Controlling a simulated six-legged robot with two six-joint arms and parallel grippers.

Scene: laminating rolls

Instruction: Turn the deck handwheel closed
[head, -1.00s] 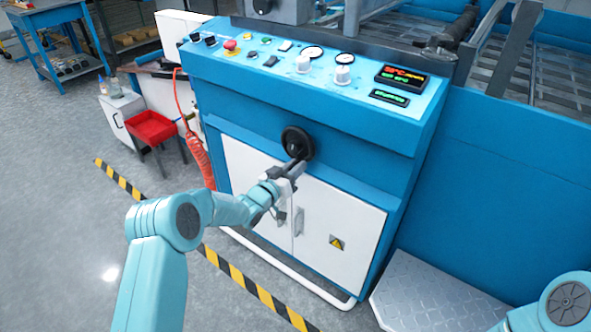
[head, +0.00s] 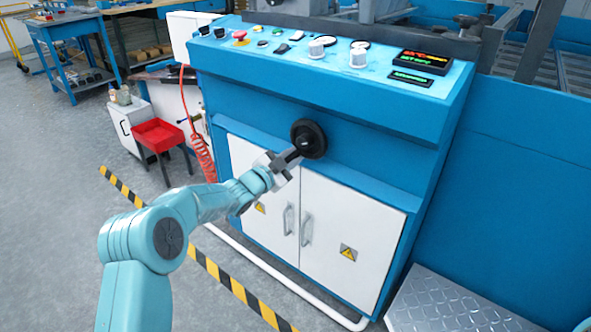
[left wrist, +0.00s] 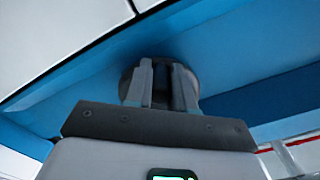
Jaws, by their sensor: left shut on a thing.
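The black handwheel (head: 309,138) is mounted on the blue front of the machine, below the control panel and above the white cabinet doors. My left gripper (head: 292,157) reaches it from the lower left and is shut on it at its left side. In the left wrist view the two fingers of my left gripper (left wrist: 160,85) are close together against the dark wheel (left wrist: 127,84). The fingers hide most of the wheel there, so the exact grip on it is hidden. My right gripper is not in view.
The control panel (head: 340,62) with knobs, gauges and a red button lies above the wheel. White doors (head: 330,225) with handles are below. A white rail (head: 285,285) runs along the base. A metal step (head: 445,305) is lower right.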

